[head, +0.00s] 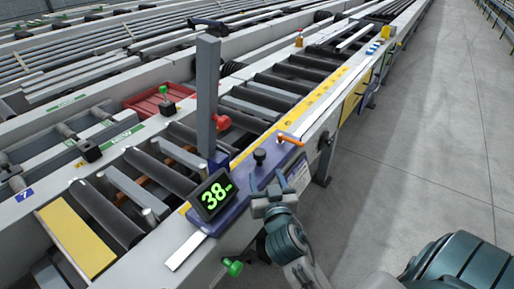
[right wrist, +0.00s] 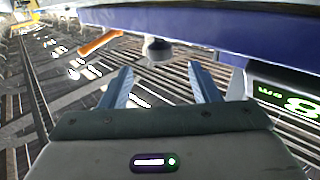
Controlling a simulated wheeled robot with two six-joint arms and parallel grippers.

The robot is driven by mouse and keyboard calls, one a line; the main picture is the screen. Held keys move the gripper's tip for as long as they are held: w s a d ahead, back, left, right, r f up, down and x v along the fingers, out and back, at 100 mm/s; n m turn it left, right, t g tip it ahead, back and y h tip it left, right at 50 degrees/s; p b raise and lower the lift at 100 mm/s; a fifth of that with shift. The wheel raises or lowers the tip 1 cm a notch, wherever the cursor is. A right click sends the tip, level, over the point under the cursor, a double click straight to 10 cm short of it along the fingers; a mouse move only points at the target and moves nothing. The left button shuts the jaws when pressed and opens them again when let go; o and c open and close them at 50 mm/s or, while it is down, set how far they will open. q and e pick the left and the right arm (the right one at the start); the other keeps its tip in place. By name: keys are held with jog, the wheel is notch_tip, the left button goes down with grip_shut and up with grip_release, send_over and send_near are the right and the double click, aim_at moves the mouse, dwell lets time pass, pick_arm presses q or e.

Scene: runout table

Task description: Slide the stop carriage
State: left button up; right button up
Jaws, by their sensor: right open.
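The stop carriage (head: 240,202) is a blue block on the rail along the near side of the roller table. It bears a display (head: 212,195) with green digits reading 38, a black knob (head: 259,157), an orange lever (head: 290,139) and a tall grey post (head: 207,95). My right gripper (head: 267,184) is open and empty, just on the aisle side of the carriage below the knob. In the right wrist view, the knob (right wrist: 158,48) shows beyond and between the open fingers, apart from them. The blue carriage edge (right wrist: 215,30) crosses the top. My left gripper is not in view.
A yellow scale strip (head: 300,112) runs along the rail beyond the carriage. Dark rollers (head: 165,170) lie behind it. A green knob (head: 233,267) sticks out low on the table's side. The grey aisle floor (head: 420,120) at right is clear.

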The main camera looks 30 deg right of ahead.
aim_at(261, 160)
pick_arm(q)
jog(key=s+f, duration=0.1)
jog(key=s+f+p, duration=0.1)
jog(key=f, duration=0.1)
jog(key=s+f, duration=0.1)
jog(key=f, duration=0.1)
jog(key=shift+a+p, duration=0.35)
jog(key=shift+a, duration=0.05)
pick_arm(e)
jog(key=x, duration=1)
jog(key=shift+r, duration=0.1)
grip_shut()
